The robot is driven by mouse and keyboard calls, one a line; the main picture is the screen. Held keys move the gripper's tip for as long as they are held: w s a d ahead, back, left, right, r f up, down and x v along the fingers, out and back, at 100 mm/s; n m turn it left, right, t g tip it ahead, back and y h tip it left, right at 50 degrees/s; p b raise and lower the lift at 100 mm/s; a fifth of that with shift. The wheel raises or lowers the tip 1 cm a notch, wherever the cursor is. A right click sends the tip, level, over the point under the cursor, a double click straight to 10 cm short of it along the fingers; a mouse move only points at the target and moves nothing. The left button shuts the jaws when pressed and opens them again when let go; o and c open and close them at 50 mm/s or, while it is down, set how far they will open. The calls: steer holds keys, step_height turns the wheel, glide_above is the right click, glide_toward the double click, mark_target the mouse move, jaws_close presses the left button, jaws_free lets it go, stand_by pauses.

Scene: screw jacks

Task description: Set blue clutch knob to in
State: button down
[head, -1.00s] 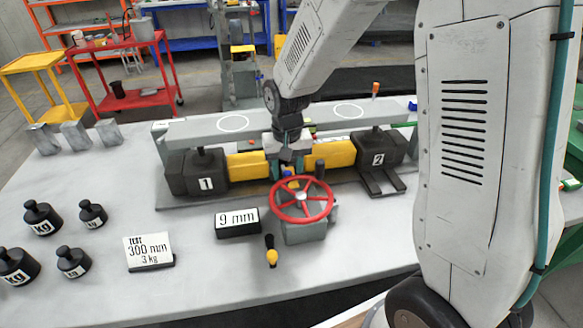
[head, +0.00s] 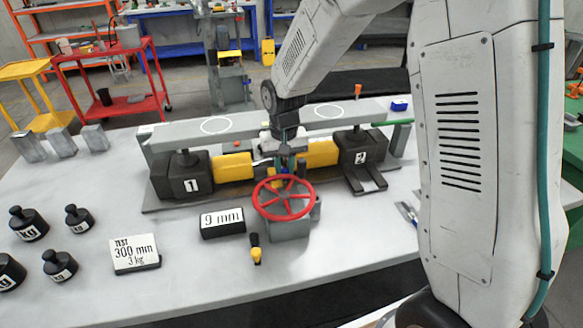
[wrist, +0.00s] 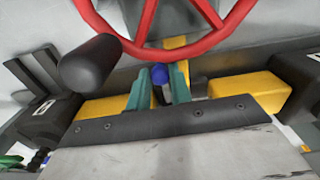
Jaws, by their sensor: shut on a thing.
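The blue clutch knob (wrist: 159,74) sits between the teal fingers of my gripper (wrist: 162,85) in the wrist view. The fingers are shut on it, and its top shows between them. In the head view my gripper (head: 286,168) reaches down just behind the red handwheel (head: 283,214). The knob is mostly hidden there by the fingers and the wheel. The wheel also shows at the top of the wrist view (wrist: 128,40), with its black crank handle (wrist: 90,64) to the left of the fingers.
A long grey beam (head: 265,122) lies across black jacks marked 1 (head: 180,175) and 2 (head: 362,152). A "9 mm" sign (head: 222,221), a black-and-yellow knob (head: 256,250) and a test sign (head: 135,255) stand in front. Black weights (head: 28,226) stand at the left.

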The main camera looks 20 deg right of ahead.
steer(key=shift+d, duration=0.5)
steer(key=c, duration=1.3)
jaws_free()
steer(key=shift+d, duration=0.15)
steer(key=shift+o, duration=0.2)
steer(key=shift+r, duration=0.2)
step_height(320, 180, up, 8)
steer(key=shift+f, duration=0.25)
